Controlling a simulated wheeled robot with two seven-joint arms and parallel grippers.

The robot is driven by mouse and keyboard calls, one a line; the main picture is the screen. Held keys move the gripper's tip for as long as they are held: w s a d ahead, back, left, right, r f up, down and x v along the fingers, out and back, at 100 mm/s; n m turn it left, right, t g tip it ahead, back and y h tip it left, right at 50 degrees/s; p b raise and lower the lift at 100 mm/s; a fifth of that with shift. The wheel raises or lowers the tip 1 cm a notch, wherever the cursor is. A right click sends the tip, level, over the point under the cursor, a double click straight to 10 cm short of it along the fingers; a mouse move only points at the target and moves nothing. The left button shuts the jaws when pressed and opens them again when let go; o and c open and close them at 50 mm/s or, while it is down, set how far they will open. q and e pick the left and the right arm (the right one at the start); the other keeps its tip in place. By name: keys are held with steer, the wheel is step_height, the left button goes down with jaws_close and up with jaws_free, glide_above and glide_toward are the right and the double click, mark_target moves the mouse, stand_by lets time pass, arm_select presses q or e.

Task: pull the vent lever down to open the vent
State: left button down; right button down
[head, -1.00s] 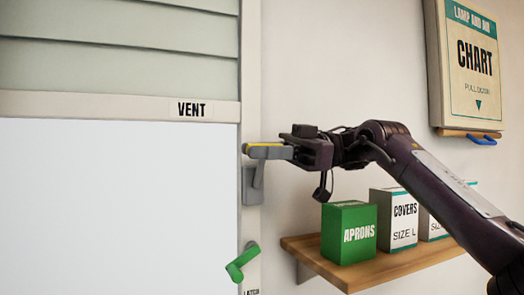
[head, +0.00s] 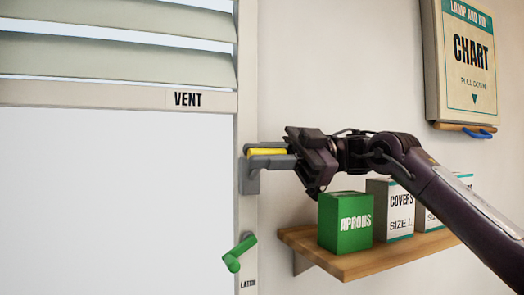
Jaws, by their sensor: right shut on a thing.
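The vent lever (head: 266,151) has a yellow handle on a grey mount (head: 246,178), fixed to the white frame post right of the window. My right gripper (head: 272,154) is shut on the yellow handle, with its fingers pointing left, one above and one below it. The fingers hide part of the handle. The vent (head: 120,56) is a set of pale green slats at the upper left. The slats are tilted, with bright gaps between them. A label reading VENT (head: 187,99) is on the rail below them. My left gripper is not in view.
A green latch handle (head: 239,252) is on the post below the lever. A wooden shelf (head: 350,267) at the lower right holds a green APRONS box (head: 345,224) and white COVERS boxes (head: 390,208). A chart (head: 472,55) hangs at the upper right. The wall between is bare.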

steer(key=shift+s+f+n, duration=0.15)
steer(key=shift+f+n, duration=0.35)
steer(key=shift+s+f, duration=0.15)
steer(key=shift+f, duration=0.3)
steer(key=c, duration=1.5)
jaws_free()
steer(key=shift+o, duration=0.9)
